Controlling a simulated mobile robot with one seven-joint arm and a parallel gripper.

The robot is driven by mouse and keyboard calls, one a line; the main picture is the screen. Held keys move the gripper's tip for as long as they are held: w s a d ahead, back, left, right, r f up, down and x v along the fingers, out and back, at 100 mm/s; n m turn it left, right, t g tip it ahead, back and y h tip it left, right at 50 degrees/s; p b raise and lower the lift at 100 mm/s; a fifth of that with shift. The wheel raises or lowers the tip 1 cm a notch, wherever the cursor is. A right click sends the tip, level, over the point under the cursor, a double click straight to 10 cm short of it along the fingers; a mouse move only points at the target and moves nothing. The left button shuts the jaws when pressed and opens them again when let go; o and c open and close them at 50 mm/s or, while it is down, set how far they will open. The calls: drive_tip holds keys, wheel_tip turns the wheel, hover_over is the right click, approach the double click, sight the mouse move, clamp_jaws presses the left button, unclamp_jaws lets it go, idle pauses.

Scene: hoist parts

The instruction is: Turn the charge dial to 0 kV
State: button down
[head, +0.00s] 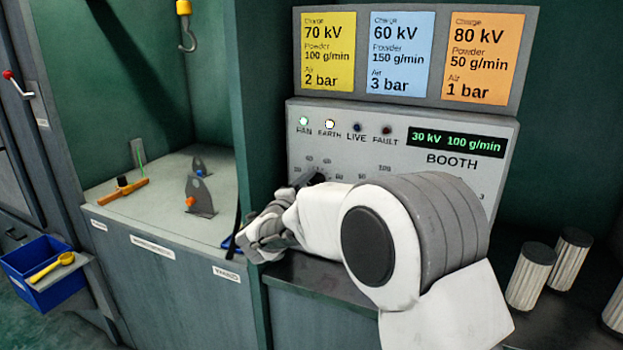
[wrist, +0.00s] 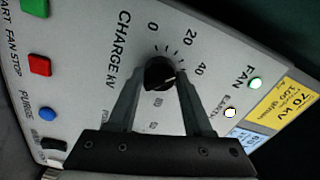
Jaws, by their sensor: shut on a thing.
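The charge dial (wrist: 158,76) is a black round knob on the grey booth panel, with CHARGE kV lettering and a scale showing 0, 20 and 40 around it. My gripper (wrist: 160,80) is shut on the dial, one finger on each side. A pale mark shows near the knob's right edge in the wrist view; its exact scale reading is hard to tell, as a finger hides part of the scale. In the head view the dial (head: 318,178) is partly hidden by my arm. The booth display (head: 455,142) reads 30 kV 100 g/min.
FAN (head: 304,121) and EARTH (head: 330,124) lamps are lit; LIVE and FAULT look dark. Setting cards hang above the panel, the yellow one (head: 328,50) reading 70 kV. Green, red and blue (wrist: 47,114) buttons lie near the dial. Ribbed cylinders (head: 530,277) stand right.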

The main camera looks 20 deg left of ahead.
drive_tip(key=shift+n+p, duration=5.2)
drive_tip(key=shift+n, duration=2.1)
drive_tip(key=shift+c, duration=1.5)
unclamp_jaws()
drive_tip(key=shift+s, duration=0.15)
drive_tip(key=s+a, duration=0.1)
drive_tip(key=s, duration=1.6)
drive_tip(key=shift+a, duration=0.15)
